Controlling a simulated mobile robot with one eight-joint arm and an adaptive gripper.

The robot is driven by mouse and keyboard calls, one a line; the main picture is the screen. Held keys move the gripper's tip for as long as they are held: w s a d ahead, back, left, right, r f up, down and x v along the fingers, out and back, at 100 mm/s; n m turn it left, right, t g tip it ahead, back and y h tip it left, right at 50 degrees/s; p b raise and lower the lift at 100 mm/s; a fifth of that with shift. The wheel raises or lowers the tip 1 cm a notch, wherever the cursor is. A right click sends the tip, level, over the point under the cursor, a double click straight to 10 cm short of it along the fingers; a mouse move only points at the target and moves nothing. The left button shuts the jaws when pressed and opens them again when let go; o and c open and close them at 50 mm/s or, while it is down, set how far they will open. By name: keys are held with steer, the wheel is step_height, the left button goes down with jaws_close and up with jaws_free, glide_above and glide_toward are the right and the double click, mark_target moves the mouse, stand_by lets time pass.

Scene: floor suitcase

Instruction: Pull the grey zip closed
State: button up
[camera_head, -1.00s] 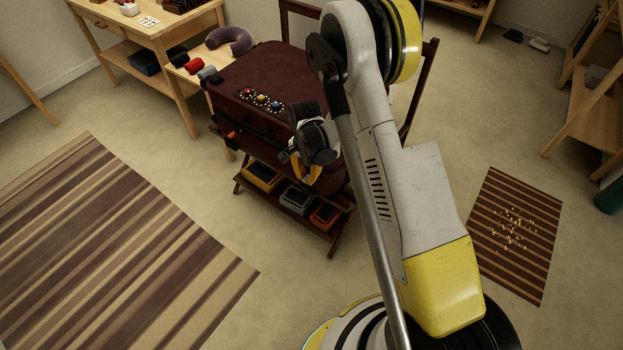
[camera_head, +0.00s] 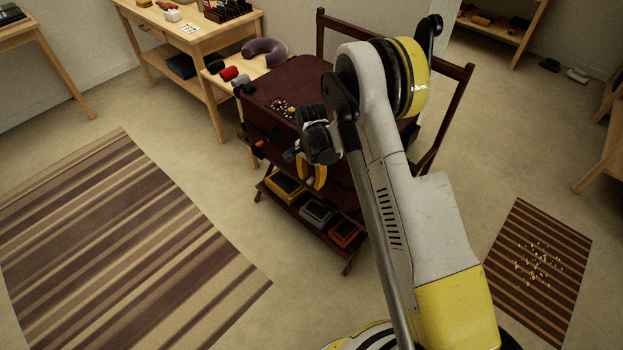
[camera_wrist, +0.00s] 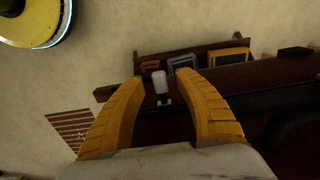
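The maroon suitcase (camera_head: 295,75) lies on a dark wooden stand, and its dark body also fills the right of the wrist view (camera_wrist: 260,105). The small light-grey zip pull (camera_wrist: 160,82) shows in the wrist view, between the tips of my gripper's yellow fingers (camera_wrist: 162,75). The fingers are apart, with a gap visible beside the pull, and I cannot tell its exact depth between them. In the head view my gripper (camera_head: 312,178) is at the suitcase's near side. The zip pull is hidden there.
The stand's lower shelf holds a yellow box (camera_head: 285,188), a grey box (camera_head: 318,212) and an orange box (camera_head: 345,232). A side table with a purple neck pillow (camera_head: 266,49) is behind. A striped rug (camera_head: 125,245) lies on open floor at left.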

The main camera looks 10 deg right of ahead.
mark_target(311, 180)
steer(key=shift+r, duration=0.1)
step_height(311, 180, up, 12)
stand_by(0.4)
